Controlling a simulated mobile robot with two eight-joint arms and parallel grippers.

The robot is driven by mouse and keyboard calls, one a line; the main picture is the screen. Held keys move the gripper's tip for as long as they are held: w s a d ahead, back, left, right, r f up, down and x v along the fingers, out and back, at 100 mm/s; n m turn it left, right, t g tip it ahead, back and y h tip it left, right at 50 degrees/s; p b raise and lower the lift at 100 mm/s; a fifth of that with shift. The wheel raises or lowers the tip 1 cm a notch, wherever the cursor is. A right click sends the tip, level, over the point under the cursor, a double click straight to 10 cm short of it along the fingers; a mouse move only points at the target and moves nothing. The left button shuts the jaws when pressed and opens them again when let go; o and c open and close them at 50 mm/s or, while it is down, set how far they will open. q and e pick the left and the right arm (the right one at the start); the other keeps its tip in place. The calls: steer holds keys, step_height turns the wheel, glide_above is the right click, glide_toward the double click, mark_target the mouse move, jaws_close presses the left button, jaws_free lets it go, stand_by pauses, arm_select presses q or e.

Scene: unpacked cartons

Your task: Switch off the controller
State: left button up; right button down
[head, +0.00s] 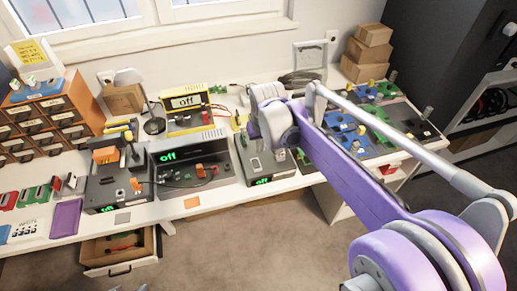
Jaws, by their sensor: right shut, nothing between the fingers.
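Several bench devices have green displays, and I cannot tell for sure which one is the controller. The yellow instrument (190,122) behind reads "off" too. My left gripper is not in view.
A brown drawer cabinet (52,124) stands at the left and stacked cartons (368,48) at the back right. Blue and green parts lie right of my arm. An open drawer (118,250) juts out below the white bench (165,212). Cables lie on the bench.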

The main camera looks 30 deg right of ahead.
steer(key=shift+s+v, duration=0.2)
steer(key=shift+v, duration=0.8)
